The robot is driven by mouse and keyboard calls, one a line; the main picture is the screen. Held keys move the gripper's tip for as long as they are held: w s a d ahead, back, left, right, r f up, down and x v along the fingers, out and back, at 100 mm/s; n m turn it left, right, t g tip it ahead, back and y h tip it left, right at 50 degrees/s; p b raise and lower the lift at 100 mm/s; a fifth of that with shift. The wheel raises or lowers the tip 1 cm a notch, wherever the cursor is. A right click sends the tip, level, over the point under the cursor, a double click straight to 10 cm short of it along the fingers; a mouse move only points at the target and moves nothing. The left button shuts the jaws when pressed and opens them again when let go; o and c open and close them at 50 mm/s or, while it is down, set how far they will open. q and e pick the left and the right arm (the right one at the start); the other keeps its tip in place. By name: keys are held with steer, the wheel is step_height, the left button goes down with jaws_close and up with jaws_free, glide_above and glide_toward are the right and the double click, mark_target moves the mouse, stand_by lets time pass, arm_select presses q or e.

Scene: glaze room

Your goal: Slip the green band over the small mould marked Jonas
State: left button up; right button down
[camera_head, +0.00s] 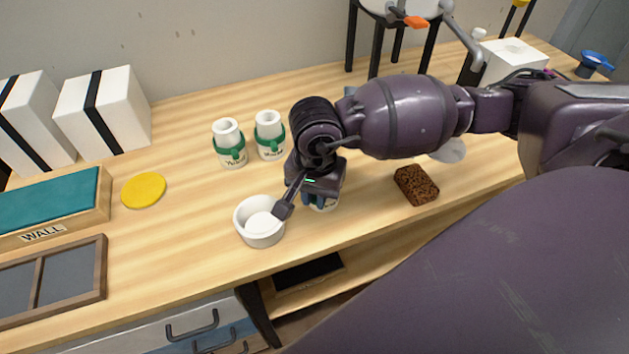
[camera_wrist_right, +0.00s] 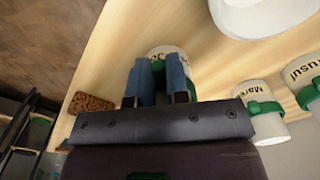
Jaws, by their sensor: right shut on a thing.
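My right gripper (camera_head: 319,199) is low over the table. In the right wrist view its two blue fingers (camera_wrist_right: 161,72) stand close together, shut on what I take to be the green band, which they mostly hide. A small white mould with dark lettering (camera_wrist_right: 168,51) is just beyond the fingers; its name is too covered to read. I cannot tell whether the band is around it. Two other white moulds, one lettered Yusuf (camera_head: 230,158) and one starting "Mare" (camera_head: 270,153), stand upright to the left, each wearing a green band. My left gripper is not in view.
A round white dish (camera_head: 244,227) stands just left of my right gripper. A brown sponge (camera_head: 416,185) lies to the right. A yellow disc (camera_head: 143,190), a box marked WALL (camera_head: 45,233) and two strapped white boxes (camera_head: 122,112) are on the left. The table's front edge is near.

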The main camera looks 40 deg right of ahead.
steer(key=c, duration=1)
jaws_free()
steer(key=shift+c, duration=0.2)
arm_select(q)
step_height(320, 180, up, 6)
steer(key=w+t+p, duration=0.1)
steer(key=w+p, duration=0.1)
steer(key=p, duration=0.2)
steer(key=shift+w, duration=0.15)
arm_select(e)
steer(key=shift+r, duration=4.5)
steer(key=shift+a, duration=0.1)
